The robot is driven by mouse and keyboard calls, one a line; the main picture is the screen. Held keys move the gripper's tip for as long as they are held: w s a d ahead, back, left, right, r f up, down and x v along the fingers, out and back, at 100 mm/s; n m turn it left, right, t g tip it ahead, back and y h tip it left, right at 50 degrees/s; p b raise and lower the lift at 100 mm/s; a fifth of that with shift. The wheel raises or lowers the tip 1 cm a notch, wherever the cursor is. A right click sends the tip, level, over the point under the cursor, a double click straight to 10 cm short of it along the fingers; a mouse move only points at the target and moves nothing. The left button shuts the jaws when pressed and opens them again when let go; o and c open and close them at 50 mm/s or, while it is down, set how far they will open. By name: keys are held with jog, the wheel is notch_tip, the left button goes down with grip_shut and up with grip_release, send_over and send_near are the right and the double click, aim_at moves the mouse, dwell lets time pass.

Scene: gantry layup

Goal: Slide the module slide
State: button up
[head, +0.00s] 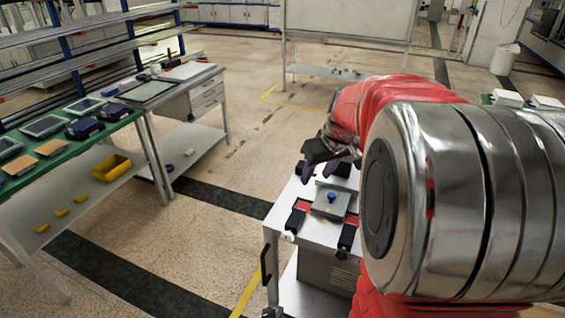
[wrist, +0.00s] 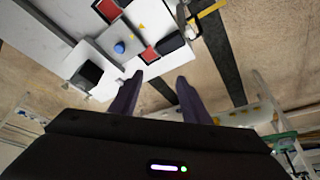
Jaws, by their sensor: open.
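The likely module slide is a grey metal block (head: 328,208) with a blue knob (head: 332,196) on top. It sits on the white cart top (head: 282,212) between black clamp-like blocks and red pads. In the wrist view the blue knob (wrist: 119,48) stands up from a pale plate, above and left of my fingers. My gripper (head: 311,161) hangs over the far left part of the cart, apart from the knob. Its two dark fingers are spread and empty in the wrist view (wrist: 156,92). My arm hides the right part of the cart.
A green-topped bench (head: 92,122) with trays and a yellow bin (head: 111,168) stands at left. A grey workbench (head: 190,80) with drawers is behind it. A white-panelled stand (head: 345,25) is at the back. The floor between bench and cart is clear.

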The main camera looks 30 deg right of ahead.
send_near(332, 195)
jog(key=v, duration=0.6)
jog(key=shift+w+f, duration=0.15)
jog(key=x, duration=1.4)
jog(key=shift+d, duration=0.1)
grip_shut()
